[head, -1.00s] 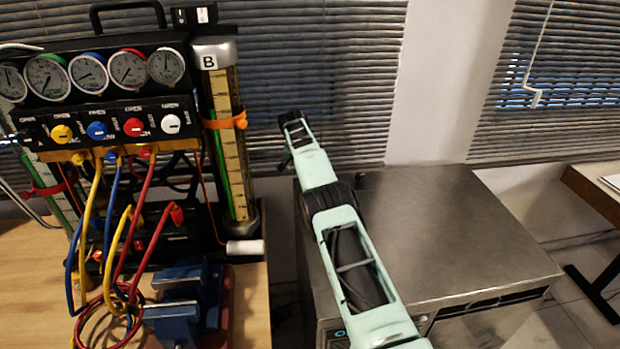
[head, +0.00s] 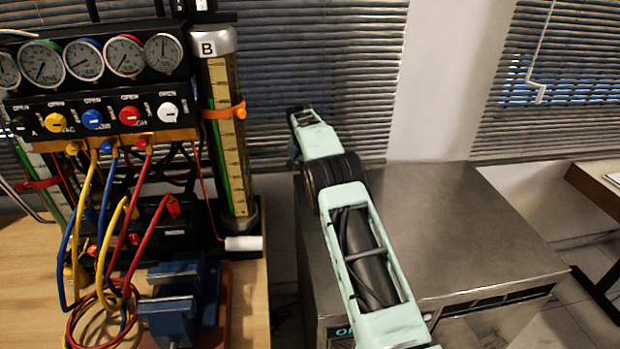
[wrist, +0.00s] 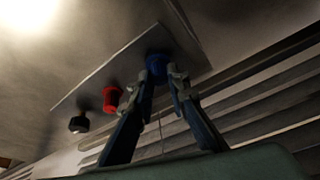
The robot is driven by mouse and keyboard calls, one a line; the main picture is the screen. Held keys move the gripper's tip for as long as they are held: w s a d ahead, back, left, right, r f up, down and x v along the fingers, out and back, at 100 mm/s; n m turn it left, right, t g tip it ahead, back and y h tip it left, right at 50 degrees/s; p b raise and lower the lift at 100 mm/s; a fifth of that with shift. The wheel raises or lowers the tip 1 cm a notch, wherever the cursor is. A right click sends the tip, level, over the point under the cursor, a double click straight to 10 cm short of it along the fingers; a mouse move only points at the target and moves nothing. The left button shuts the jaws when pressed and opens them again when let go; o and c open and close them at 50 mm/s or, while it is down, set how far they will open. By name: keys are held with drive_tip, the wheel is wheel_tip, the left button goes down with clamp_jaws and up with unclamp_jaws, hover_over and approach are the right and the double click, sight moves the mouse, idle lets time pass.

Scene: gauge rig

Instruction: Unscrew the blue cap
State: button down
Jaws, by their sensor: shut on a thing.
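The blue cap (wrist: 157,64) is at the top centre of the wrist view, on a pale plate (wrist: 122,65). My gripper (wrist: 162,74) is shut on the blue cap, with one finger on each side of it. The fingertips hide part of the cap's sides. In the head view my arm reaches away past the grey cabinet, and neither the gripper nor the blue cap can be made out there.
A red cap (wrist: 112,98) and a black cap (wrist: 78,124) sit in line on the plate, left of my gripper. In the head view, a gauge panel (head: 95,110) with hoses and a blue vise (head: 175,305) stand left. A grey metal cabinet (head: 460,240) stands right of my arm.

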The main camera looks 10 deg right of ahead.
drive_tip(key=shift+d+n+y, duration=0.15)
drive_tip(key=shift+n+y, duration=0.45)
drive_tip(key=shift+n, duration=0.8)
drive_tip(key=shift+n+y, duration=0.3)
drive_tip(key=shift+n, duration=0.5)
drive_tip(key=n+y, duration=0.1)
drive_tip(key=n, duration=0.2)
drive_tip(key=shift+n+p, duration=0.3)
drive_tip(key=shift+p, duration=0.05)
drive_tip(key=shift+a, duration=0.2)
drive_tip(key=c, duration=2.1)
unclamp_jaws()
drive_tip(key=shift+a, duration=0.1)
